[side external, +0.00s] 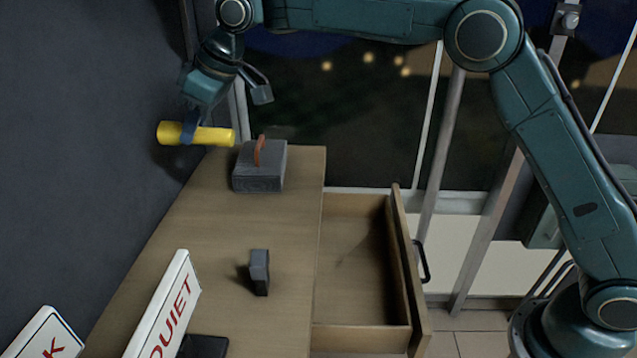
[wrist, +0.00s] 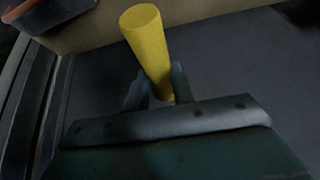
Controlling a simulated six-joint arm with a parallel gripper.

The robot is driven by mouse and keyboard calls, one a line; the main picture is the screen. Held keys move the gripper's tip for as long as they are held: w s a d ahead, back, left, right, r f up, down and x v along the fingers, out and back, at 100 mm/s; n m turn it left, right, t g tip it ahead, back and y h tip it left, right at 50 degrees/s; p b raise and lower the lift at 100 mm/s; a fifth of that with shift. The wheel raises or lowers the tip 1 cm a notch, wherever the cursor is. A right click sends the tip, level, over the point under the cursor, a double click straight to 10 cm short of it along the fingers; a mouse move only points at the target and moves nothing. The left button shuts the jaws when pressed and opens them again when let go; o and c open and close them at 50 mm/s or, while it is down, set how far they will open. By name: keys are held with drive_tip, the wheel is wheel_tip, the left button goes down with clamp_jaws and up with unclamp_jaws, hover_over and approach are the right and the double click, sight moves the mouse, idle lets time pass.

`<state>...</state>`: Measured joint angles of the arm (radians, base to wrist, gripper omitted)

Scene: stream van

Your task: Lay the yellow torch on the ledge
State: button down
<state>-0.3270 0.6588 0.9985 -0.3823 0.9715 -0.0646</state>
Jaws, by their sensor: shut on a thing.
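The yellow torch (side external: 215,136) is held roughly level, above the far left end of the desk and close to the dark wall. My gripper (side external: 189,133) is shut around its middle. In the wrist view the torch (wrist: 147,45) stands out between the two fingers (wrist: 158,88), with one end toward the top of the picture. It appears clear of any surface. A pale sill (side external: 448,201) runs below the window; I cannot tell whether this is the ledge.
A dark grey box (side external: 259,174) with an orange handle stands near the torch, on the desk (side external: 215,215). A small grey block (side external: 259,271) and a QUIET sign (side external: 165,305) are nearer. An open, empty-looking drawer (side external: 355,255) juts out right. The dark wall (side external: 80,130) bounds the left.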

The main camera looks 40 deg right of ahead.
wheel_tip(320, 180, down, 12)
drive_tip(key=shift+f, duration=0.25)
drive_tip(key=shift+f, duration=0.1)
drive_tip(key=shift+f, duration=2.05)
drive_tip(key=shift+f, duration=0.15)
drive_tip(key=c, duration=1.2)
unclamp_jaws()
